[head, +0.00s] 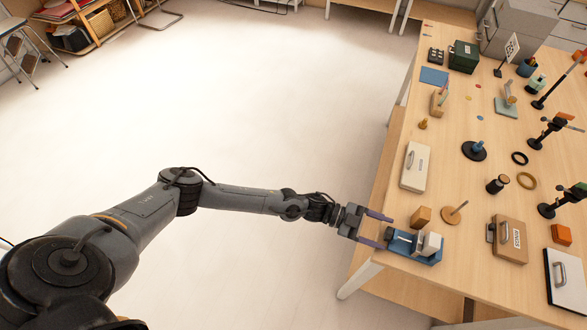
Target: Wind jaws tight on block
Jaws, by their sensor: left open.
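A small vise with a blue base (427,259) sits at the near left edge of the wooden table. Pale upright pieces (431,243) stand on it; at this size I cannot tell jaw from block, or whether any gap is left between them. A dark part at the vise's left end lies close to my left gripper (387,232). The gripper is open, its two fingers on either side of that end; I cannot tell whether they touch it. A tan wooden block (421,215) stands just behind the vise. My right gripper is out of view.
A round wooden disc with a peg (452,216) stands right of the tan block. A white case (415,167) lies farther back, a brown case (509,239) to the right. The table (468,275) is bare in front of the brown case.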

